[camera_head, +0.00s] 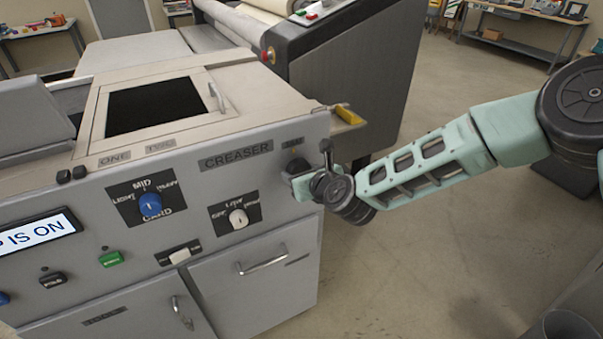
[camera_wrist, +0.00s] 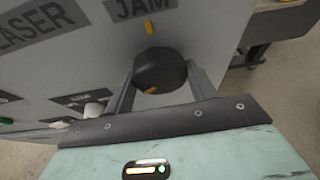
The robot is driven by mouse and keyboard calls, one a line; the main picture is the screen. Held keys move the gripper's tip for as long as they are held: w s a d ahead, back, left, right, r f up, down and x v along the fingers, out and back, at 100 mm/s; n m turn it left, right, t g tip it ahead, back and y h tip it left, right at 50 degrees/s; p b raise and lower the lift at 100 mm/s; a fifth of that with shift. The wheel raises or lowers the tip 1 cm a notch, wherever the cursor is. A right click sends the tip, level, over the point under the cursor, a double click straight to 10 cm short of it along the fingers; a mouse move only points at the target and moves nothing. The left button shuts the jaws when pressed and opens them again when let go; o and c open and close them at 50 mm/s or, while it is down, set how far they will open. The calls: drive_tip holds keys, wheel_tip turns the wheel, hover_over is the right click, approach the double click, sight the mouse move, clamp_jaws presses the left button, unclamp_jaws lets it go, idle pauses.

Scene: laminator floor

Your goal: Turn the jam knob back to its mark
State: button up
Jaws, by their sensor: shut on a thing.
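The jam knob (camera_wrist: 158,68) is round and black, under a label reading JAM (camera_wrist: 141,6) in the wrist view. A yellow mark (camera_wrist: 149,27) is on the panel just above it. A yellow line (camera_wrist: 151,90) shows on the knob's lower side, pointing away from that mark. My gripper (camera_wrist: 160,76) has one finger on each side of the knob and is shut on it. In the head view the knob (camera_head: 297,165) shows as a dark shape at the right end of the creaser panel, partly hidden by my gripper (camera_head: 303,184).
The grey creaser (camera_head: 215,300) carries a blue knob (camera_head: 150,205), a white knob (camera_head: 238,218), a green button (camera_head: 111,258) and a lit display (camera_head: 38,232). A yellow object (camera_head: 348,115) lies on a small ledge behind my gripper. Open floor (camera_head: 440,250) lies to the right.

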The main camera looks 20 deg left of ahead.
drive_tip(key=shift+f, duration=0.1)
drive_tip(key=m+y+b, duration=0.3)
drive_tip(key=m+b, duration=0.3)
drive_tip(key=b, duration=0.8)
drive_tip(key=m+g+y+b, duration=0.1)
drive_tip(key=m+b, duration=0.6)
drive_tip(key=b, duration=0.8)
drive_tip(key=m+y+b, duration=0.4)
drive_tip(key=m+b, duration=0.3)
drive_tip(key=b, duration=0.8)
drive_tip(key=shift+w+d+f+g+y, duration=0.15)
drive_tip(key=shift+f+g+y, duration=0.1)
drive_tip(key=shift+g+y, duration=0.05)
idle(0.5)
